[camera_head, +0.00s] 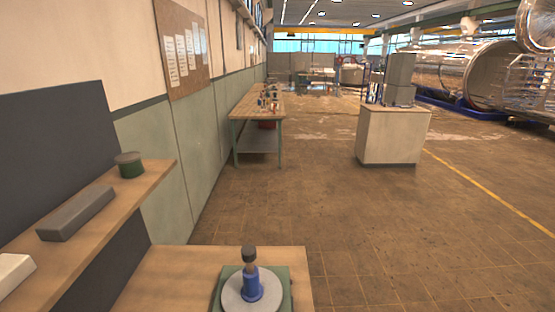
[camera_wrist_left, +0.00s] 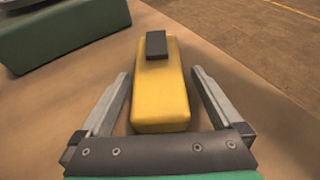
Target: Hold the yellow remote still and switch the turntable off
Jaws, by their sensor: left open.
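The yellow remote (camera_wrist_left: 160,95) lies on the wooden table in the left wrist view, with a dark rectangular switch (camera_wrist_left: 156,45) on top near its far end. My left gripper (camera_wrist_left: 160,82) is open, with one finger on each side of the remote and a gap on both sides. The green base also shows in the left wrist view (camera_wrist_left: 65,35). The remote is out of the head view. My right gripper is not in view.
The turntable stands near the right edge of the wooden table (camera_head: 175,270). Open floor lies beyond.

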